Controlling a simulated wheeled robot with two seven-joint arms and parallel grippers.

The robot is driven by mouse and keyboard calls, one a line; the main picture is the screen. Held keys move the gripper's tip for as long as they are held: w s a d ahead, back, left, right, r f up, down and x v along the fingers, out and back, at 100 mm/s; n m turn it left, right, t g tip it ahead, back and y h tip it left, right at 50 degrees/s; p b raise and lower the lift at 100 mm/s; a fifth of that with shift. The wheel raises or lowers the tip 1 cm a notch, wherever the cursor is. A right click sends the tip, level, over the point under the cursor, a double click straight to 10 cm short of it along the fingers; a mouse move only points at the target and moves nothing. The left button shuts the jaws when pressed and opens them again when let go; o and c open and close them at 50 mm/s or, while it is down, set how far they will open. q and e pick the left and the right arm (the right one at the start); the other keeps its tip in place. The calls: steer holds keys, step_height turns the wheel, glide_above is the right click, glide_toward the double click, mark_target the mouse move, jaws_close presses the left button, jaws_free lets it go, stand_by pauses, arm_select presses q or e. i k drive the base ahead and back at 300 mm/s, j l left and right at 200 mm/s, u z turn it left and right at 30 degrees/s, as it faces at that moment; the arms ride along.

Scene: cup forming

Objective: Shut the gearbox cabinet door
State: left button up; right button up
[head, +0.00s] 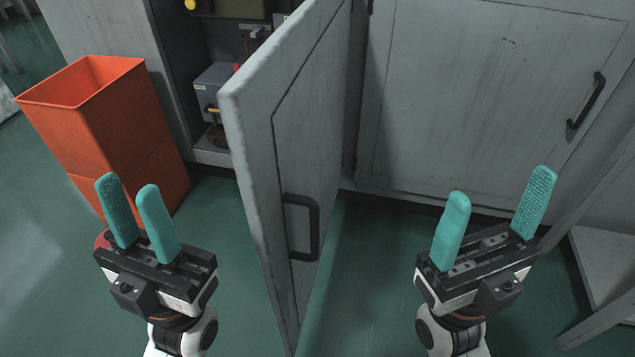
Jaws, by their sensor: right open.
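The grey gearbox cabinet door (318,140) stands open, swung out towards me, with its edge facing the camera. Its black handle (315,228) is on the right-hand face, near the free edge. Behind the door, the cabinet interior shows a grey box (212,88) and other parts; the door hides some of it. My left gripper (128,184) is left of the door, fingers apart by a small gap, with nothing between them. My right gripper (500,185) is right of the door, fingers wide apart and empty. Neither gripper touches the door or handle.
An orange bin (110,135) stands on the floor left of the cabinet opening, close behind my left gripper. A shut grey door (490,95) with a black handle (587,101) is at the right. A grey frame (603,240) stands at the right edge. Green floor is clear around the open door.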

mark_target(283, 111)
steer(key=l+u, duration=0.2)
steer(key=l, duration=0.2)
steer(key=k+l+u, duration=0.2)
steer(key=l, duration=0.2)
steer(key=l+u, duration=0.15)
steer(key=l, duration=0.25)
steer(key=k+l+u, duration=0.2)
steer(key=l, duration=0.15)
steer(key=i, duration=0.1)
